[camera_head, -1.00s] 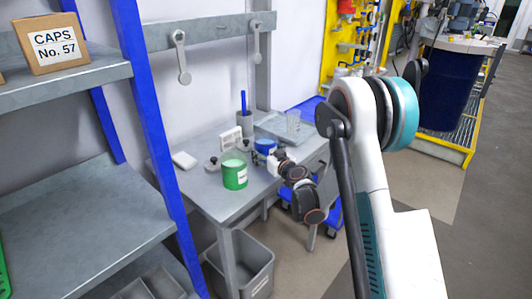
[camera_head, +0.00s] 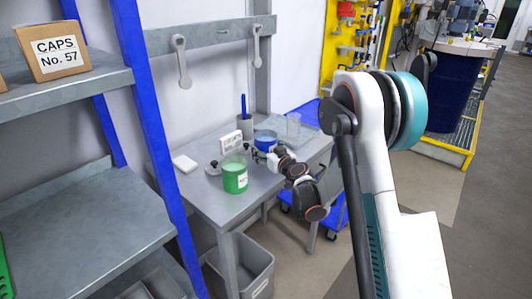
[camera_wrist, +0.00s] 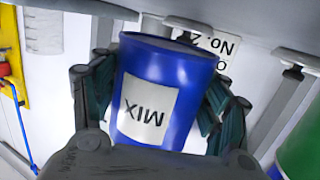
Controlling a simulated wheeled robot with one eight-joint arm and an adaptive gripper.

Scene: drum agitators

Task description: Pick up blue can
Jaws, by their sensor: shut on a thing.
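The blue can (camera_head: 265,139) is at the back of the grey workbench in the head view. In the wrist view the blue can (camera_wrist: 157,90) fills the middle, with a white "MIX" label that appears upside down. My gripper (camera_head: 262,153) is shut on it, with a dark finger on each side of the can in the wrist view (camera_wrist: 158,100). The can appears held slightly above the bench top. The far side of the can is hidden.
A green can (camera_head: 235,178) stands close by, to the front left. A blue shelf post (camera_head: 152,130) rises at left.

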